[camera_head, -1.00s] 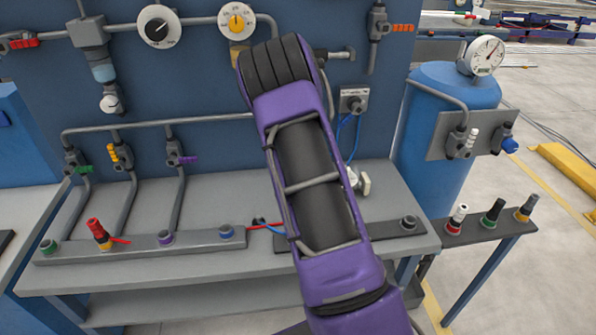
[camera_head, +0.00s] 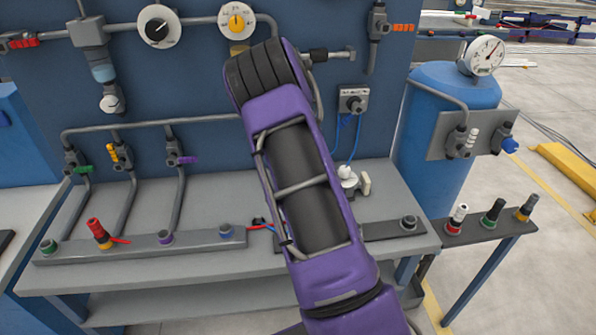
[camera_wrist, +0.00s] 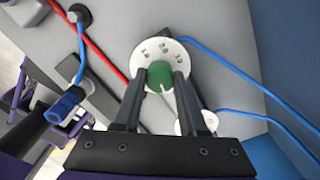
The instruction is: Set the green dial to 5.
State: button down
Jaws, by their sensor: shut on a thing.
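The green dial (camera_wrist: 160,76) is a round green knob on a white disc (camera_wrist: 162,52) with dark numbers around it, seen in the wrist view. The numbers are too small and blurred to read surely. A thin pale line runs from the knob toward the bottom of the picture. My gripper (camera_wrist: 159,80) has one finger on each side of the knob and is shut on it. The fingers cover parts of the disc. In the head view my purple arm hides the gripper and I cannot make out the green dial.
Blue cables (camera_wrist: 232,62) and a red cable (camera_wrist: 100,52) run close to the disc in the wrist view. The grey bench (camera_head: 130,275) carries a row of sockets, one holding a red plug (camera_head: 97,230). Pipes and gauges cover the blue wall panel behind. A blue tank (camera_head: 425,160) stands at right.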

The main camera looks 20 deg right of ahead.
jog(key=shift+c, duration=2.3)
grip_release()
notch_tip(320, 180, up, 18)
jog(key=shift+f, duration=0.25)
